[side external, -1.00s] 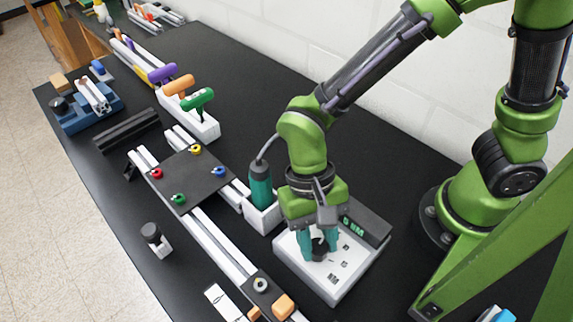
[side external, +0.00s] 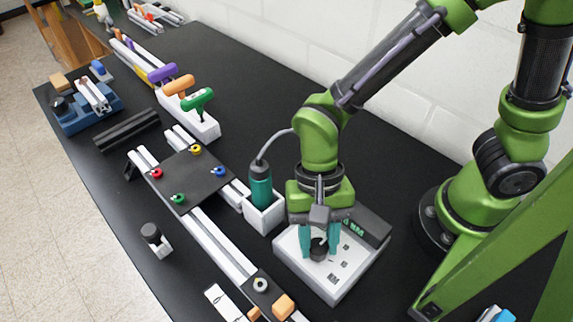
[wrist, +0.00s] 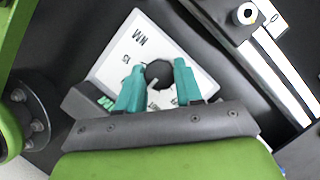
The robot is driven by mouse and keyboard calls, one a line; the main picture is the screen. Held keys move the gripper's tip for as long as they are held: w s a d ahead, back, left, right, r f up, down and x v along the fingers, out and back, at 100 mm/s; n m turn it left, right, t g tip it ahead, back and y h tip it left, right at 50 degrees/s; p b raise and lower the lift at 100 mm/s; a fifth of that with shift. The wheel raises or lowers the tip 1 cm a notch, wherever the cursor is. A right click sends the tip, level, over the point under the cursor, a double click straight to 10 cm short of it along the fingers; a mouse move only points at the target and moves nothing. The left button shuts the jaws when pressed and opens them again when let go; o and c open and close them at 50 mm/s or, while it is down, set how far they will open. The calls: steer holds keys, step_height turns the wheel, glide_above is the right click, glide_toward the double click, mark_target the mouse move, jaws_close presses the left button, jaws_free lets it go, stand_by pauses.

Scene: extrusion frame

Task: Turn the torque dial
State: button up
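The torque dial (side external: 318,254) is a round black knob on the sloped top of a white box (side external: 338,289) with printed marks and a dark display showing green text. It also shows in the wrist view (wrist: 159,73). My gripper (side external: 319,252) points down over the box, its two teal fingers on opposite sides of the dial.
A teal screwdriver (side external: 260,184) stands in a white holder (side external: 264,217) close left of the box. An aluminium rail (side external: 219,243) with a dark plate (side external: 184,178) runs along the left. Coloured-handled tools (side external: 196,101) stand farther back. Black table is free behind the box.

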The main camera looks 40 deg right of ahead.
steer(key=o, duration=0.4)
steer(key=v, duration=1.7)
steer(key=d+n+t, duration=0.1)
steer(key=d+t, duration=0.2)
steer(key=d, duration=0.3)
steer(key=w+d+r+n+t, duration=0.1)
steer(key=d+t, duration=0.3)
steer(key=d, duration=0.1)
steer(key=w+d+r+n+t, duration=0.1)
steer(key=d+t, duration=0.2)
steer(key=d, duration=0.3)
steer(key=shift+w+d+r+n+t+h, duration=0.2)
steer(key=shift+d+n+t+h, duration=0.15)
steer(key=shift+n+t+h, duration=0.05)
